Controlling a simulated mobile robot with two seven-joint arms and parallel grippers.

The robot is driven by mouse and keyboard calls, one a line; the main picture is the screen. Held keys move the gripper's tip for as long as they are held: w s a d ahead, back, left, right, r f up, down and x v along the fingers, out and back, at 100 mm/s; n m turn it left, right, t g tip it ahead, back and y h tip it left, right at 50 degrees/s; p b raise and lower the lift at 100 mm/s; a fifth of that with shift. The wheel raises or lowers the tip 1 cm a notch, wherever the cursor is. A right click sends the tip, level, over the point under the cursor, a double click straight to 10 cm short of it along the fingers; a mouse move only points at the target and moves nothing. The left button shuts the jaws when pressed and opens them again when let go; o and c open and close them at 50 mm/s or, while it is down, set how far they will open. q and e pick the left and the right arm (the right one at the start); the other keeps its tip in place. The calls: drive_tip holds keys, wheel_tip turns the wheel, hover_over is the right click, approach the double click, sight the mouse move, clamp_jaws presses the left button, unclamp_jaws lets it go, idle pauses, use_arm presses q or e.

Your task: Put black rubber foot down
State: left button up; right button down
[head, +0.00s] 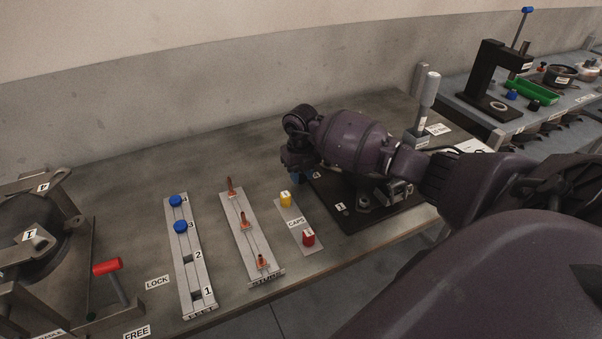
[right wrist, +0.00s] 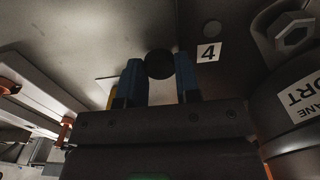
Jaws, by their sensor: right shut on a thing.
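My right gripper (head: 296,176) is over the back-left corner of a dark plate (head: 345,219), and its arm comes in from the right. In the right wrist view its two blue fingers are shut on a round black rubber foot (right wrist: 159,64). A "4" label (right wrist: 208,53) is close beside the foot. I cannot tell whether the foot touches the plate. In the head view the foot is hidden by my gripper. My left gripper is not in view.
A feet rack (head: 194,276) holds blue feet at 3 and 4; slots 1 and 2 are empty. A stubs rack (head: 246,239) and a caps strip (head: 299,229) lie beside it. A clamp fixture with a red handle (head: 106,267) is at left. A white-topped post (head: 430,90) stands behind my arm.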

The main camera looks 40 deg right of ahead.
sight(301, 176)
drive_tip(key=shift+f, duration=0.15)
drive_tip(key=c, duration=0.8)
unclamp_jaws()
drive_tip(key=shift+r, duration=0.45)
wheel_tip(301, 176, up, 12)
drive_tip(key=shift+f+p, duration=0.25)
drive_tip(key=shift+p, duration=0.05)
